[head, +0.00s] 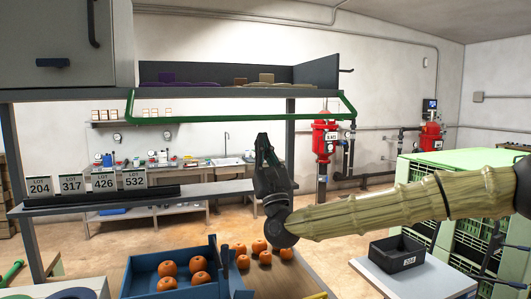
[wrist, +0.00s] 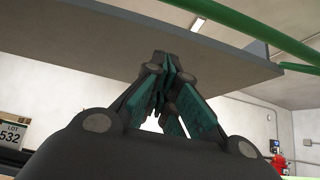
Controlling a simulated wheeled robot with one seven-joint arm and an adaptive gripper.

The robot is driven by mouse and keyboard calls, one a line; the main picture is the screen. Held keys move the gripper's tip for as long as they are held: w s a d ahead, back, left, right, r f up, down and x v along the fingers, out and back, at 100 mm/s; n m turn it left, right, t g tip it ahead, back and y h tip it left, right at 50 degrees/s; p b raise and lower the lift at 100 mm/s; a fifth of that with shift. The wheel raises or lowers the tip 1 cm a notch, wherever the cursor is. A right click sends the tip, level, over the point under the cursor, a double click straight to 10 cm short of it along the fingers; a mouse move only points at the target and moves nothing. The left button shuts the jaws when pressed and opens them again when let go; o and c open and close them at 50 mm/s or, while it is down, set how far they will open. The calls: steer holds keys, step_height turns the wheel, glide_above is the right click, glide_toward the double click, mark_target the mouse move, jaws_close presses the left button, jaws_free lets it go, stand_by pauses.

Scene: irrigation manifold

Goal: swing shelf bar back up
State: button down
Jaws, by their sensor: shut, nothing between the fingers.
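The green shelf bar (head: 230,118) runs across the front of the upper shelf, a little below the shelf's front edge. Its short end arms slope up toward the shelf at both sides. In the wrist view the bar (wrist: 245,22) crosses the upper right corner. My gripper (head: 262,138) points upward just below the bar in the head view, right of its middle. Its fingers are shut and empty. In the wrist view the fingertips (wrist: 165,60) point up toward the shelf's underside, apart from the bar in the picture. The depth gap between them is hard to judge.
The upper shelf (head: 220,92) carries purple and tan items. Below it, lot cards (head: 103,181) stand on a lower ledge. A blue crate (head: 172,259) with oranges and loose oranges sit on the table. Green crates (head: 425,190) and a black bin (head: 398,252) stand at right.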

steer(key=shift+s+d+r+p, duration=0.1)
steer(key=shift+s+r+p, duration=0.15)
steer(key=shift+r+p, duration=0.35)
steer(key=shift+s+d+r+p, duration=0.1)
steer(key=shift+s+r+p, duration=0.1)
steer(key=shift+r+p, duration=0.4)
steer(key=shift+s+r+p, duration=0.25)
steer(key=shift+r+p, duration=0.2)
steer(key=shift+r, duration=0.3)
steer(key=shift+s+d+r+g, duration=0.15)
steer(key=shift+s+r+g, duration=0.2)
steer(key=shift+g, duration=0.05)
steer(key=shift+s+r+p, duration=0.1)
steer(key=shift+p, duration=0.25)
